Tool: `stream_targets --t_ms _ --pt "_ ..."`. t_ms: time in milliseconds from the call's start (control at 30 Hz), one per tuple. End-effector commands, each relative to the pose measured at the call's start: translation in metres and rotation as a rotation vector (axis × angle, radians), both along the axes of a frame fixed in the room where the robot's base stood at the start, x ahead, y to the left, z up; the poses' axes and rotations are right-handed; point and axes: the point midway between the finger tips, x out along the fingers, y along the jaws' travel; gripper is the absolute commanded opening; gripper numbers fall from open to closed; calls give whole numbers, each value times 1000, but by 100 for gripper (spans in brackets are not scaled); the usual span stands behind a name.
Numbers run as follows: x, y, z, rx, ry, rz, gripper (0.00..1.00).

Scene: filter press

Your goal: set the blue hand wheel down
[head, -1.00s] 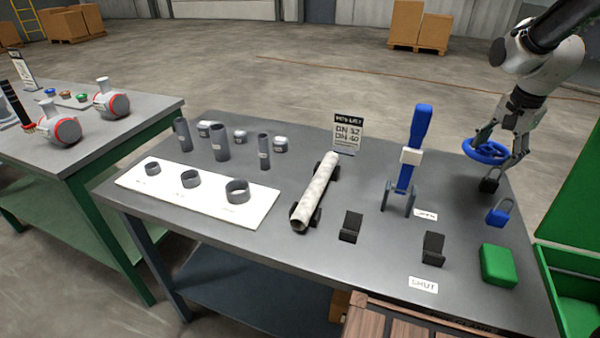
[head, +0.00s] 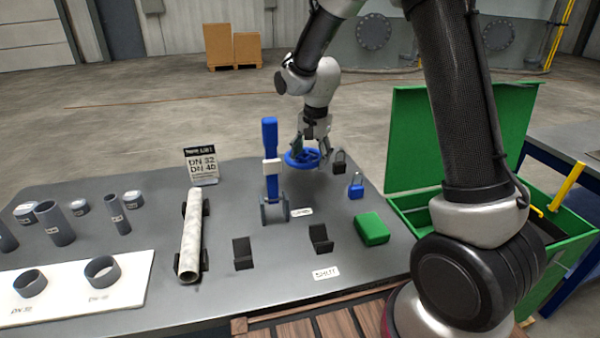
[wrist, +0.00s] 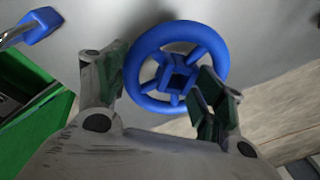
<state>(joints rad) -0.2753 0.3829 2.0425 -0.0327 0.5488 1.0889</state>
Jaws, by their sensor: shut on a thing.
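The blue hand wheel (head: 303,158) is at the back right of the grey bench, in my gripper (head: 311,142). In the wrist view the wheel (wrist: 176,32) has spokes and a square hub, and the fingers of my gripper (wrist: 163,88) come in at its near rim. My gripper is shut on the wheel. The wheel is close to the bench top (head: 225,259); I cannot tell whether it touches it.
An open green box (head: 432,160) is at the right. The bench's back edge is close behind the wheel.

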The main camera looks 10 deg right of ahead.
Motion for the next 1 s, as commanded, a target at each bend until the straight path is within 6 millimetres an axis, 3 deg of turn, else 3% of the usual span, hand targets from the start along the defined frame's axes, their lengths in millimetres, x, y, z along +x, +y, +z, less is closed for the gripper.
stream_targets --t_ms 400,767,800,900,1000 --pt "0 0 -50 -1 1 -1 36" --pt "0 0 -55 0 -1 0 36" --pt "0 0 -56 1 -1 -1 73" --pt "0 0 -55 1 -1 0 91" --pt "0 0 -55 1 -1 0 91"
